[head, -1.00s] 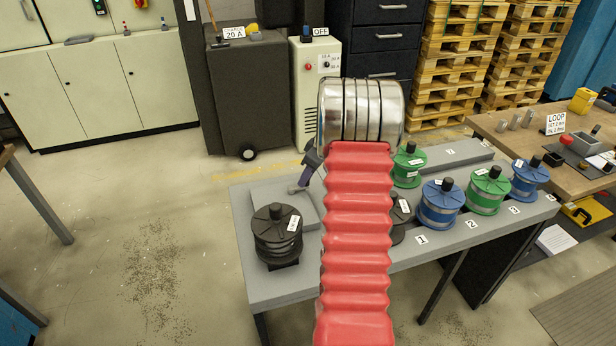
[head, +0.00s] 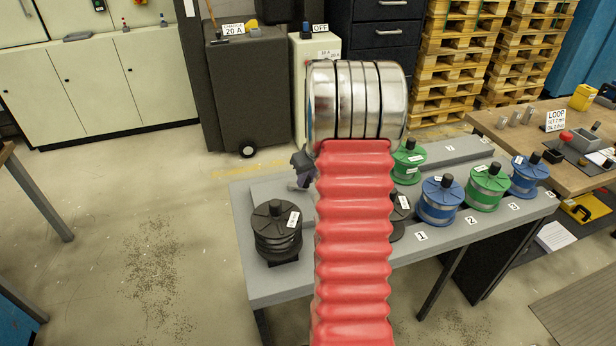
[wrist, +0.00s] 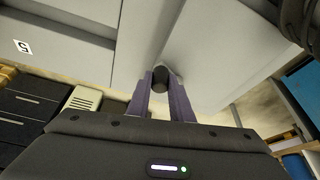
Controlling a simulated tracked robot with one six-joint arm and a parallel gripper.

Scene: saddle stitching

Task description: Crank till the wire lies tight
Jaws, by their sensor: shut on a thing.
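My gripper shows in the wrist view (wrist: 161,90) as two purple fingers shut on a short black crank knob (wrist: 161,75). In the head view my gripper (head: 303,170) shows just left of my red arm, above the back left part of the grey bench (head: 265,285). My arm hides most of the crank there. I cannot make out the wire or how tight it lies in either view.
A black spool (head: 275,232) stands at the bench's left end. A blue spool (head: 438,203) and a green spool (head: 487,190) stand right of my arm, among other spools. A wooden table (head: 490,122) stands at right.

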